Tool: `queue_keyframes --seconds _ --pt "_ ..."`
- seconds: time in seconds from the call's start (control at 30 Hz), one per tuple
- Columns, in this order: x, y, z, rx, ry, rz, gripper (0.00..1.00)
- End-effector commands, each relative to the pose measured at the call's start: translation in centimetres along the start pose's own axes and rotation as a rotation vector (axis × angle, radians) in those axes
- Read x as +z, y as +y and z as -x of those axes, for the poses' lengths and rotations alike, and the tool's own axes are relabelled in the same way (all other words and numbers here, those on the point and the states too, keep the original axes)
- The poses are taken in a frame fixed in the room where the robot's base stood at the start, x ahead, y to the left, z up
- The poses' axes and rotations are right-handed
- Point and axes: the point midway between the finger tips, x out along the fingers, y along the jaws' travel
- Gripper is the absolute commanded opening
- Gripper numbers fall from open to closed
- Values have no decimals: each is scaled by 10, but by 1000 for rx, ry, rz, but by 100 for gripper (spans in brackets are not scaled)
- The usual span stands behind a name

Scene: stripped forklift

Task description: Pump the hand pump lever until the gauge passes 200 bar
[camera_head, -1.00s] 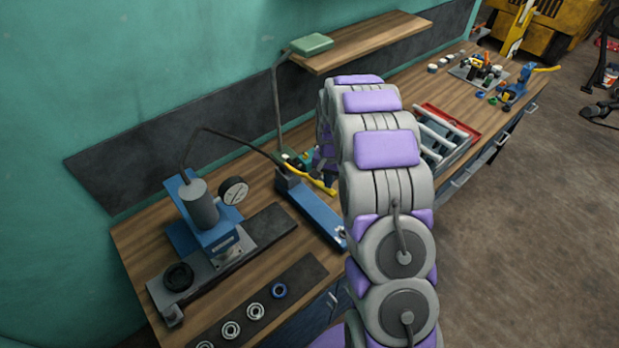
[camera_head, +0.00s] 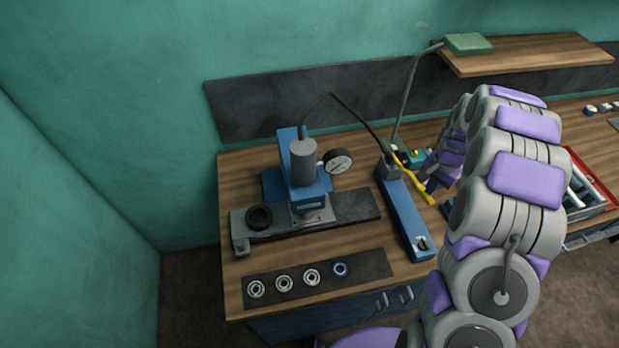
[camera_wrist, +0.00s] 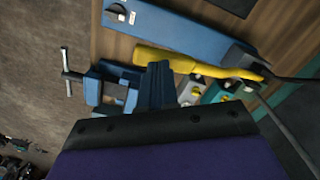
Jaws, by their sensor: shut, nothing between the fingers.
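The hand pump (camera_head: 405,218) is a long blue body on the wooden bench, and its blue body also shows at the top of the wrist view (camera_wrist: 185,32). Its yellow lever (camera_head: 412,178) lies low beside the pump body. In the wrist view, the yellow lever (camera_wrist: 190,64) runs across just beyond my gripper (camera_wrist: 157,72). My gripper is shut and empty, its tips close to the lever; whether they touch it I cannot tell. The round white gauge (camera_head: 337,161) is beside the blue press (camera_head: 300,180); its reading is too small to make out.
A black hose arches from the press to the pump. A dark mat (camera_head: 318,278) with several rings lies at the bench front. A lamp (camera_head: 469,43) stands behind the pump. A blue clamp-like tool (camera_wrist: 105,85) is beside my gripper. A red tray (camera_head: 590,190) is to the right.

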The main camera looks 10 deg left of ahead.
Motion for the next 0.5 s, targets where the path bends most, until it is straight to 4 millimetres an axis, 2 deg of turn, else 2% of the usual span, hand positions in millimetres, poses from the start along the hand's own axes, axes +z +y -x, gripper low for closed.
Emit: queue_keyframes --seconds 0.17,0.5 --pt "0 0 -7 0 -1 0 0" --pt "1 1 -45 1 -2 0 0"
